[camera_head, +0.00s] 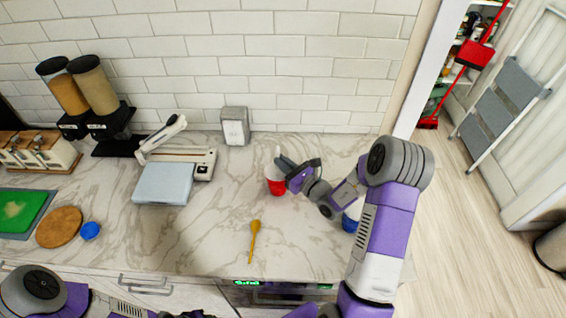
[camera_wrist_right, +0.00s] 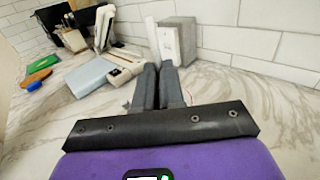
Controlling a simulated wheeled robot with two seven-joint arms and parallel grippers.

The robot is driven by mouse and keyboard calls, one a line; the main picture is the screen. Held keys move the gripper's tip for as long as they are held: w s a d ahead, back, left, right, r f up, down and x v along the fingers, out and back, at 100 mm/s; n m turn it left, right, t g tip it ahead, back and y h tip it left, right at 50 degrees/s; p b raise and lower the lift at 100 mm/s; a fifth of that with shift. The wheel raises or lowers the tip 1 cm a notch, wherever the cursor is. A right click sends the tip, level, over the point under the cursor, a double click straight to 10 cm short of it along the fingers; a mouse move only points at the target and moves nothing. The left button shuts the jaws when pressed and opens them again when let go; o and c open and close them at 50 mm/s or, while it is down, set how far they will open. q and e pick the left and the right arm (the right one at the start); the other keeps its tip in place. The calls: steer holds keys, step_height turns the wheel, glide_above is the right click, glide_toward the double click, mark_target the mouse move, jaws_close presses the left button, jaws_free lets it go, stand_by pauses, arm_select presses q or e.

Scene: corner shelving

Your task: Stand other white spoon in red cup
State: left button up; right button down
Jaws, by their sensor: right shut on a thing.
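The red cup (camera_head: 277,186) stands upright on the marble counter, its rim partly covered by my right gripper. My right gripper (camera_head: 284,162) is at the cup's rim, with its fingers close together. A white spoon (camera_head: 278,151) is held at the fingertips and sticks up above the cup. In the right wrist view the fingers (camera_wrist_right: 158,82) are nearly together, with the white spoon (camera_wrist_right: 152,35) rising beyond them. I cannot tell whether its lower end is inside the cup. My left arm shows at the bottom edge; its jaws are not clear.
A yellow spoon (camera_head: 254,240) lies near the counter's front. A blue-and-white item (camera_head: 351,219) is partly hidden behind my right arm. A scale-like appliance (camera_head: 163,183), a grey-white box (camera_head: 234,126) and dispensers (camera_head: 95,85) stand left and behind. The counter around the yellow spoon is clear.

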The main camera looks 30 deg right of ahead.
steer(key=c, duration=1.2)
jaws_free()
steer(key=shift+o, duration=0.2)
steer(key=v, duration=0.7)
steer(key=shift+s, duration=0.3)
